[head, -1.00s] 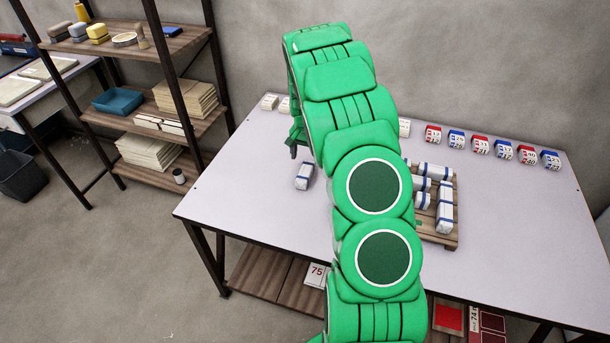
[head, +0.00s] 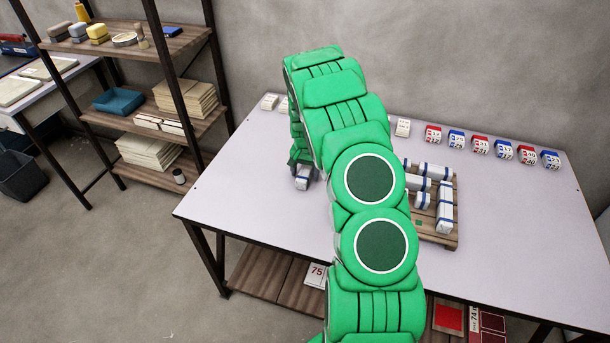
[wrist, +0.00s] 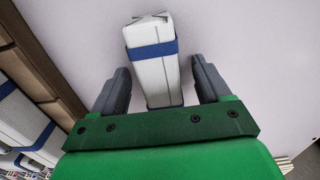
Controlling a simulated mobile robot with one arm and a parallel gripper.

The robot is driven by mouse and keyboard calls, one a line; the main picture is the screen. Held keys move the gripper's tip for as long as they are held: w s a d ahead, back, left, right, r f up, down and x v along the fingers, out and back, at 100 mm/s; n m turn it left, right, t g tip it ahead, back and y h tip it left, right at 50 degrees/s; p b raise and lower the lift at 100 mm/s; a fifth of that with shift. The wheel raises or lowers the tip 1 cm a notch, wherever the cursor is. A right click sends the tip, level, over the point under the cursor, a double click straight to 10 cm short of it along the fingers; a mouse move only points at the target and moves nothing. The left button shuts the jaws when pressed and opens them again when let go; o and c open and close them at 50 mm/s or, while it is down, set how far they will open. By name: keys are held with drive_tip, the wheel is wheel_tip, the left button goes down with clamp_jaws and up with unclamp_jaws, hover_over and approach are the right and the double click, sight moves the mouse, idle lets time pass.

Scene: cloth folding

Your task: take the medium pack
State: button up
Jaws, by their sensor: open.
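A white pack with a blue band (head: 302,183) lies on the left part of the table, apart from the others. In the wrist view the pack (wrist: 153,70) sits between the two grey fingers of my gripper (wrist: 160,85), with a gap on each side. My gripper (head: 302,168) is open over the pack in the head view, and hides its far end. Several similar white packs with blue bands (head: 445,205) of differing lengths lie on a wooden pallet (head: 440,238) right of my arm, which covers part of the pallet.
The pale table (head: 260,200) is bare around the lone pack. A row of red and blue numbered blocks (head: 480,146) and a few white blocks (head: 269,102) stand along the back edge. A shelf rack (head: 160,95) stands at the left.

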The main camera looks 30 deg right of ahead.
sight(305, 170)
drive_tip(key=shift+c, duration=0.4)
drive_tip(key=c, duration=1)
drive_tip(key=shift+r, duration=0.1)
drive_tip(key=shift+r, duration=0.3)
wheel_tip(305, 170, up, 2)
drive_tip(key=shift+w+r, duration=0.1)
drive_tip(key=s+a+r, duration=0.4)
drive_tip(key=s+r, duration=0.6)
drive_tip(key=s, duration=0.3)
drive_tip(key=shift+s, duration=0.25)
